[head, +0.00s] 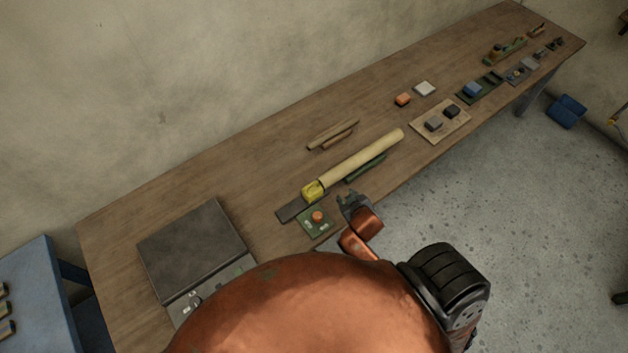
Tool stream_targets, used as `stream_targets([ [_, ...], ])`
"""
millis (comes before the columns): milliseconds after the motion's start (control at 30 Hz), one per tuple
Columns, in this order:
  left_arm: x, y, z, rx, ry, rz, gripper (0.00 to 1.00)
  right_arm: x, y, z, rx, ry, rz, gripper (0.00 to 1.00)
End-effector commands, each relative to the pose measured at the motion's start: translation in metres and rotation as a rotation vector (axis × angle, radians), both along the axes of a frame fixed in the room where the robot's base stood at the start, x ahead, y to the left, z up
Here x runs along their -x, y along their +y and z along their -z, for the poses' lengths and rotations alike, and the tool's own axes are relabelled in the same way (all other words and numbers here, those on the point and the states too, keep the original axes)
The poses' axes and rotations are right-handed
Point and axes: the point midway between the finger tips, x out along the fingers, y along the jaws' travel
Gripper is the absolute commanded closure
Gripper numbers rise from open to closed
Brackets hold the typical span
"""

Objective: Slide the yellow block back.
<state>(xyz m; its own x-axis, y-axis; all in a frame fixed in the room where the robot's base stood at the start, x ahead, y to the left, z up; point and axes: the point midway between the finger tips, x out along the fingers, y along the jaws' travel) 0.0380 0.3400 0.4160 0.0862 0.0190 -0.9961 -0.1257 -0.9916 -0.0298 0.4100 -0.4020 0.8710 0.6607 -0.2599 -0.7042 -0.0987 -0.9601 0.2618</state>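The yellow block (313,190) sits on a dark flat strip (291,211) on the wooden table, at the near left end of a long cream roll (362,157). It looks to be touching the roll's end, but at this size I cannot be sure. My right gripper (346,200) is over the table's front edge area, to the right of the yellow block and apart from it. It is small and dark in this view, and I cannot make out whether its fingers are open or shut. My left gripper is not in view.
A green board with an orange button (317,216) lies just in front of the strip. A dark green bar (366,168) lies beside the roll. Two thin brown sticks (332,134) lie behind it. A large grey plate (193,247) is at left. Several small parts fill the far right.

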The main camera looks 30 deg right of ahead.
Motion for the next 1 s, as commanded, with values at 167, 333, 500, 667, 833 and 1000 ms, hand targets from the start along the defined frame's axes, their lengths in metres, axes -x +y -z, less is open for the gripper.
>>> stream_targets([
  [167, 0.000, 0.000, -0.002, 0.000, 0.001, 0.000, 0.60, -0.089, 0.006, -0.103, 0.105, -0.356, -0.097, 0.74],
  [333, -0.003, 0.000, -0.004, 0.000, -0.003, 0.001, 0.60, -0.156, 0.083, -0.235, 0.175, -0.760, -0.397, 0.74],
  [500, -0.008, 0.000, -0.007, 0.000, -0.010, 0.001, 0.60, -0.157, 0.208, -0.301, 0.193, -0.957, -0.889, 0.74],
  [667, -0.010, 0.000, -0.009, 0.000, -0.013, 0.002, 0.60, -0.124, 0.291, -0.267, 0.214, -0.818, -1.379, 0.74],
  [833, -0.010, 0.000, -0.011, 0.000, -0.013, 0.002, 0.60, -0.097, 0.278, -0.172, 0.296, -0.339, -1.714, 0.74],
  [1000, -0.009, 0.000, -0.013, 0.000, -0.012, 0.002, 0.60, -0.094, 0.182, -0.108, 0.415, 0.204, -1.711, 0.74],
])
